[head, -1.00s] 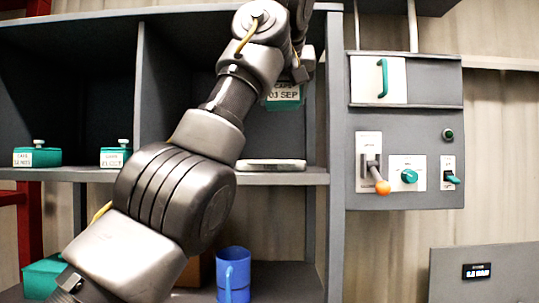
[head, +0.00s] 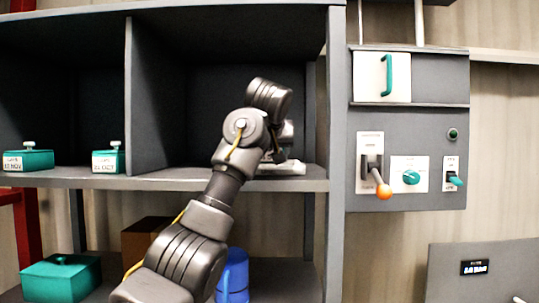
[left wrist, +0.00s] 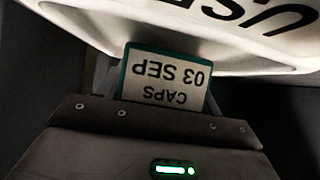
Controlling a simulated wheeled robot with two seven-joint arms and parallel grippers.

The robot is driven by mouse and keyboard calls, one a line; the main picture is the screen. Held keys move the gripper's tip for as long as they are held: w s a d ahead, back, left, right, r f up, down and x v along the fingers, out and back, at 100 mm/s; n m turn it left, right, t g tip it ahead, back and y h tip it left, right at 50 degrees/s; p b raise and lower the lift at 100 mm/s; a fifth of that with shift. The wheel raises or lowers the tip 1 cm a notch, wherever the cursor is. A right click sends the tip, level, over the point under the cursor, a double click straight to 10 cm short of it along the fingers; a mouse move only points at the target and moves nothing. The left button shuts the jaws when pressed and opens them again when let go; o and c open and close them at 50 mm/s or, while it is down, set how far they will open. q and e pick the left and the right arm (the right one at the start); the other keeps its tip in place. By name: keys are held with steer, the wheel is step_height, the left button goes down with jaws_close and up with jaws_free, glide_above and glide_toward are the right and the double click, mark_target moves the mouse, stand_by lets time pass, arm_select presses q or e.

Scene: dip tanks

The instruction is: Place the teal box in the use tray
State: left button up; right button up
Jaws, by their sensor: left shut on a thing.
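My left gripper (head: 280,156) is low over the right bay of the upper shelf, at the white use tray (head: 292,169). It is shut on the teal box (left wrist: 124,72), whose label reads CAPS 03 SEP upside down in the left wrist view. The white tray with USE lettering (left wrist: 215,50) fills the top of that view, close to the box. I cannot tell whether the box touches the tray. In the head view my arm and gripper hide the box. My right gripper is not in view.
Two other labelled teal boxes stand in the left bay, one at far left (head: 28,161) and one by the divider (head: 108,162). A control panel (head: 410,130) is at right.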

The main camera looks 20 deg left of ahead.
arm_select(q)
steer(key=shift+a+f+p, duration=0.1)
steer(key=shift+f+p, duration=0.2)
steer(key=shift+f, duration=0.45)
steer(key=shift+s, duration=0.1)
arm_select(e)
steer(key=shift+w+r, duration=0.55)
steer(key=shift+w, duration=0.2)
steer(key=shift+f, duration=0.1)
arm_select(q)
steer(key=shift+f, duration=0.2)
steer(key=o, duration=1.3)
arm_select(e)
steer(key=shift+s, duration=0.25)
arm_select(q)
steer(key=shift+r, duration=0.1)
